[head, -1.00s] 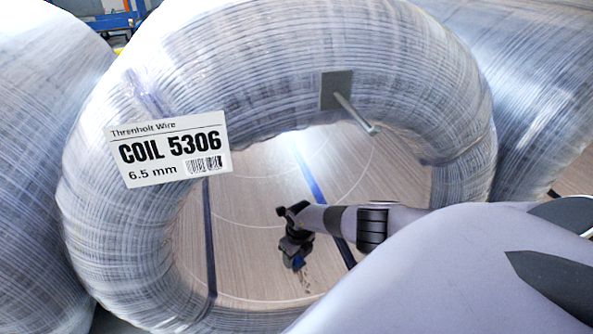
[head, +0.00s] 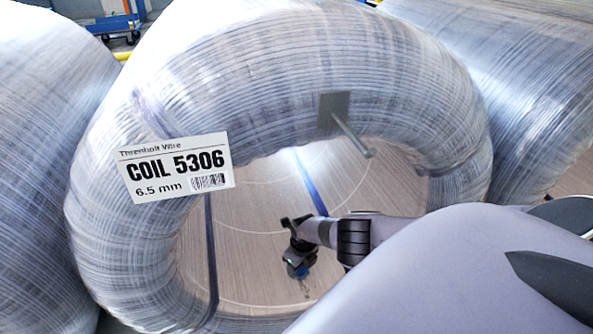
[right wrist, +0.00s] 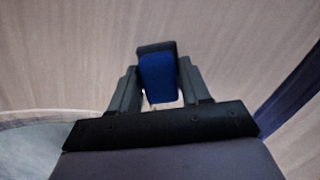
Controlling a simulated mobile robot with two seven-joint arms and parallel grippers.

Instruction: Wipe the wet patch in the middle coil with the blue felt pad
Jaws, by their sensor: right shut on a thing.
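My right gripper (head: 299,268) is there, shut on the blue felt pad (right wrist: 158,78). In the right wrist view the pad is a blue block with a dark top, held between both fingers. A small brownish mark (head: 305,288) shows on the inner wall just below the gripper; it may be the wet patch, partly hidden by the gripper. I cannot tell whether the pad touches the wall. My left gripper is not in view.
A metal plate with a projecting rod (head: 352,137) sits on the ring's upper inner edge. Dark blue straps (head: 211,250) cross the inner wall. Other wrapped coils stand close on the left (head: 40,150) and right (head: 520,80).

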